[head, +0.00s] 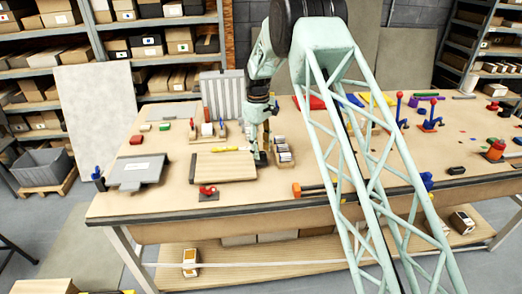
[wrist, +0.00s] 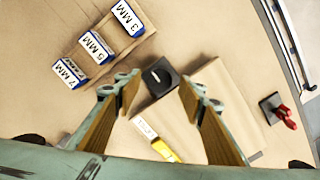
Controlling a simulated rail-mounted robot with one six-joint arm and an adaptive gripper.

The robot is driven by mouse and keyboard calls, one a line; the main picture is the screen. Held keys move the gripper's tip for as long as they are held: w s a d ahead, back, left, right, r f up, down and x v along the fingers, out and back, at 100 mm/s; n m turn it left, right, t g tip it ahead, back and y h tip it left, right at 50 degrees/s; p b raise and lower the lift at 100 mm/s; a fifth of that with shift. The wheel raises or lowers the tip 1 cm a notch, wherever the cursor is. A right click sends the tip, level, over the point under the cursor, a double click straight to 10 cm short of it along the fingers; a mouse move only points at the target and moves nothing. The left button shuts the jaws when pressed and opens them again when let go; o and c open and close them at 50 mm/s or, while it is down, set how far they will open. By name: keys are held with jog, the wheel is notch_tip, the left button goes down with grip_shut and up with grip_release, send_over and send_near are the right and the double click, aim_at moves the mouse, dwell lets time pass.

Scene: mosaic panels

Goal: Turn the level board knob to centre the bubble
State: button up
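The level board (head: 222,168) is a flat tan board on the bench; it also shows in the wrist view (wrist: 212,100). A yellow level vial (head: 224,150) lies along its far edge, and shows in the wrist view (wrist: 164,150) with a pale part at one end. I cannot make out the bubble. A black knob (wrist: 158,77) with a light pointer line sits on a dark square base at the board's edge. My gripper (wrist: 159,94) is open, its two fingers apart on either side of the knob, with nothing between them clearly touched. In the head view my gripper (head: 262,157) partly hides the knob.
A wooden rack of blocks marked 3 MM (wrist: 128,18), 5 MM (wrist: 96,47) and 7 MM (wrist: 70,73) stands close by. A grey plate (head: 138,172) lies at the left.

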aim_at(261, 153)
notch_tip(261, 153, up, 12)
jog(key=shift+w+a, duration=0.15)
jog(key=shift+a, duration=0.15)
dwell(0.4)
jog(key=shift+f, duration=0.1)
dwell(0.3)
